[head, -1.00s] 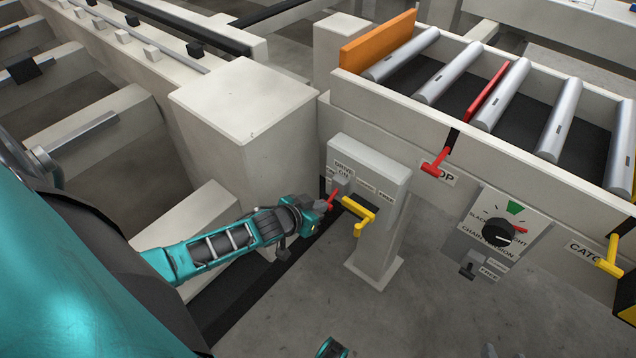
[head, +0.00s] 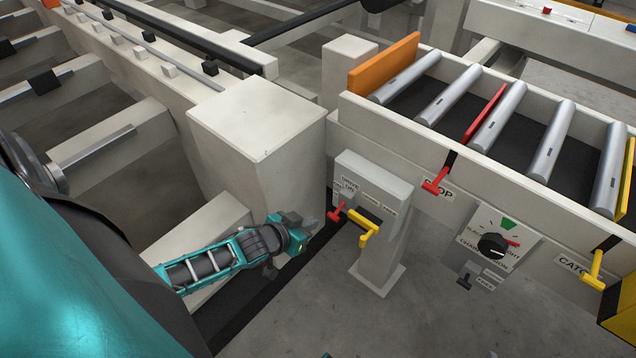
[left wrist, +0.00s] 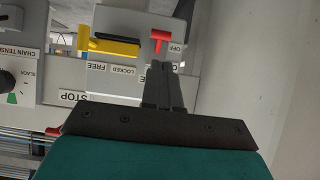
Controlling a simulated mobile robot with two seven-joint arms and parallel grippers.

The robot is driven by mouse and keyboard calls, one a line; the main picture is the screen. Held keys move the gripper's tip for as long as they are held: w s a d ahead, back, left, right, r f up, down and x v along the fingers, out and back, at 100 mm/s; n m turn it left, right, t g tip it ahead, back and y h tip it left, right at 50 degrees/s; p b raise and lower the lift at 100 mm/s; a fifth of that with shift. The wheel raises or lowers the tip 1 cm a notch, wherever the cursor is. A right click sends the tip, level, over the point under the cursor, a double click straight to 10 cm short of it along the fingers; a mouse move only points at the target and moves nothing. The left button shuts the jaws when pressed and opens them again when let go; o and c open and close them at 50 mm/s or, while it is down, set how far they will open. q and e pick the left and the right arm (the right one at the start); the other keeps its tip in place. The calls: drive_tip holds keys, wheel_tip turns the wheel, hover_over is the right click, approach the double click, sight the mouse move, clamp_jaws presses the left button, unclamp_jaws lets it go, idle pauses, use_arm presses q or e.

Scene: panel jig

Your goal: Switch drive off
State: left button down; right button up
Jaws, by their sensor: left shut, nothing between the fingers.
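The grey drive box (head: 375,172) stands on a post and carries a "DRIVE ON" label. Its red T-handled lever (head: 337,212) sticks out low on the left side of the box. My right gripper is out of view.
A yellow lever (head: 362,222) sits right beside the red one, near "FREE" and "LOCKED" labels. A red stop lever (head: 436,181), a chain tension dial (head: 492,245) and a yellow catch lever (head: 592,270) are further right. A pale block (head: 257,122) rises behind my left gripper.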

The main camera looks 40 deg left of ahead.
use_arm(q)
drive_tip(key=p+v, duration=0.1)
drive_tip(key=v, duration=0.4)
drive_tip(key=shift+s+f, duration=0.15)
drive_tip(key=shift+s, duration=0.05)
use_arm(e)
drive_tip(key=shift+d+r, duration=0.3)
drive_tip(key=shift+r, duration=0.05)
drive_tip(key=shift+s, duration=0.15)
use_arm(q)
drive_tip(key=s+d+r+p, duration=0.3)
drive_tip(key=d+r, duration=0.3)
drive_tip(key=s+d+r+m+h+p, duration=0.1)
drive_tip(key=s+d+r+p, duration=0.2)
drive_tip(key=d+r, duration=0.3)
drive_tip(key=shift+d+r+m+g+p, duration=0.3)
drive_tip(key=shift+d+p, duration=0.4)
drive_tip(key=shift+d, duration=0.1)
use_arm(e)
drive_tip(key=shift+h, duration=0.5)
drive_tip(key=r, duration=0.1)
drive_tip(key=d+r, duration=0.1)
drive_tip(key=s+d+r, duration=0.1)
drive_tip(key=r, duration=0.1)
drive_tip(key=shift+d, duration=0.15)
use_arm(q)
drive_tip(key=shift+f, duration=0.1)
